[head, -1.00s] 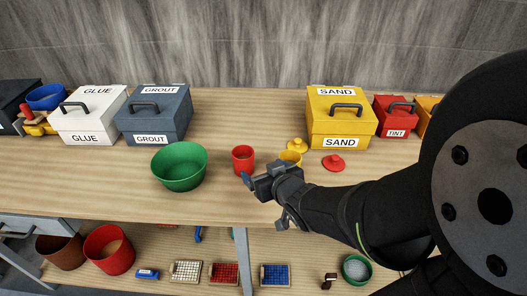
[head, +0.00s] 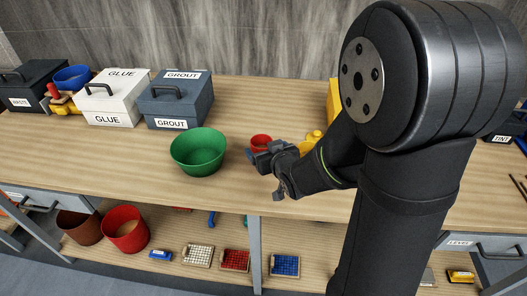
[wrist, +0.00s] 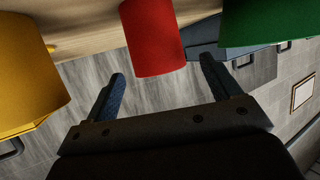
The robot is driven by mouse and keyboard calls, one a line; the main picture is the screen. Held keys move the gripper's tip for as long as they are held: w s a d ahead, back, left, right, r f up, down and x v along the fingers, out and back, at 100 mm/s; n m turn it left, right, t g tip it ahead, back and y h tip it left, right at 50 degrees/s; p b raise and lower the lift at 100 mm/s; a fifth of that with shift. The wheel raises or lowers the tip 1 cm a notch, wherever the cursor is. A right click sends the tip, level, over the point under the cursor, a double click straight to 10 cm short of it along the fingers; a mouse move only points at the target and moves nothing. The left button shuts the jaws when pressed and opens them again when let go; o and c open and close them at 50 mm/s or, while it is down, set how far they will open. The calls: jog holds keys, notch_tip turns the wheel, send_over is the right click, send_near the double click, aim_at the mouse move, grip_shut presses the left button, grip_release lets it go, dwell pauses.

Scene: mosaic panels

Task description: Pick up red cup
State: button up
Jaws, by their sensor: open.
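The red cup (head: 261,140) stands on the wooden table. In the head view my gripper is in front of its lower part, and only its upper part shows. In the wrist view, which looks upside down, the red cup (wrist: 152,40) lies ahead of my fingertips, roughly between them. My gripper (head: 254,158) is open and low over the table. In the wrist view the gap between its fingers (wrist: 162,75) is empty. I cannot tell how far the cup is from the fingertips.
A green bowl (head: 198,152) stands left of the cup. The grey grout box (head: 177,100) and white glue box (head: 112,98) stand at the back left. My arm hides much of the right side.

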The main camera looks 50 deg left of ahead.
aim_at(258, 140)
jog(key=shift+x, duration=3.3)
jog(key=shift+w+r, duration=0.1)
jog(key=shift+r, duration=0.05)
jog(key=c, duration=1.1)
jog(key=shift+r, duration=0.15)
